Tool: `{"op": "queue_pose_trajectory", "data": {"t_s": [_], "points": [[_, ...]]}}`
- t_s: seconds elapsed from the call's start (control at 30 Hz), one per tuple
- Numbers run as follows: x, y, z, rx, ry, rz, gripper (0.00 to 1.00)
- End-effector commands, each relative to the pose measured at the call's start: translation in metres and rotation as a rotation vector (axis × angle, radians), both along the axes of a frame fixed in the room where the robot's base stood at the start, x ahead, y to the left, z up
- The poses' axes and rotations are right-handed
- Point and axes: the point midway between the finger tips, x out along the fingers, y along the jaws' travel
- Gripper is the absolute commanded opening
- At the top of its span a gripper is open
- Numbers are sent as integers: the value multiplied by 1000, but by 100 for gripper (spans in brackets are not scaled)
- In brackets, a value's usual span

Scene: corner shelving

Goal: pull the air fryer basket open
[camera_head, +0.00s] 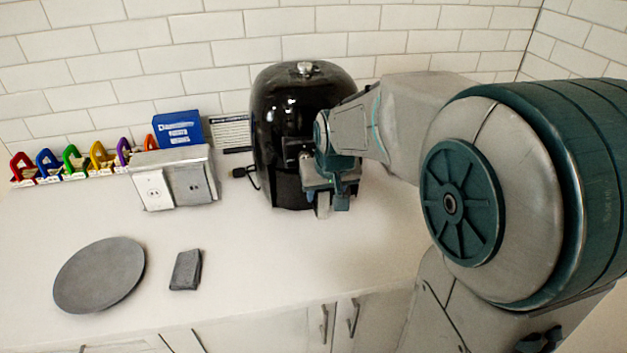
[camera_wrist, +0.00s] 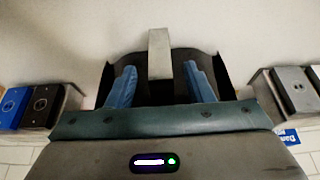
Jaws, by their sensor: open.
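The air fryer (camera_head: 278,105) is a glossy black, rounded appliance with a silver knob on top, standing upright on the counter against the tiled wall. My gripper (camera_head: 331,203) is at its front, low down, and hides part of the basket front. In the wrist view, the black air fryer body (camera_wrist: 180,60) lies behind my fingers. A light grey bar, apparently the basket handle (camera_wrist: 160,50), shows between my two blue fingers (camera_wrist: 159,78). The fingers are open, with a gap on each side of the bar. The head view does not show the handle clearly.
A grey outlet box (camera_head: 175,178) stands left of the fryer, with a blue box (camera_head: 180,130) and several coloured padlocks (camera_head: 75,160) behind. A grey round plate (camera_head: 98,275) and a small dark block (camera_head: 186,270) lie on the counter (camera_head: 240,275). The counter before the fryer is clear.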

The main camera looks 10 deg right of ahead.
Motion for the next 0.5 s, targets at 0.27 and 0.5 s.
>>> {"op": "queue_pose_trajectory", "data": {"t_s": [0.27,0.5], "points": [[14,0,-34,0,2,1,47],[17,0,-40,0,-1,0,47]]}}
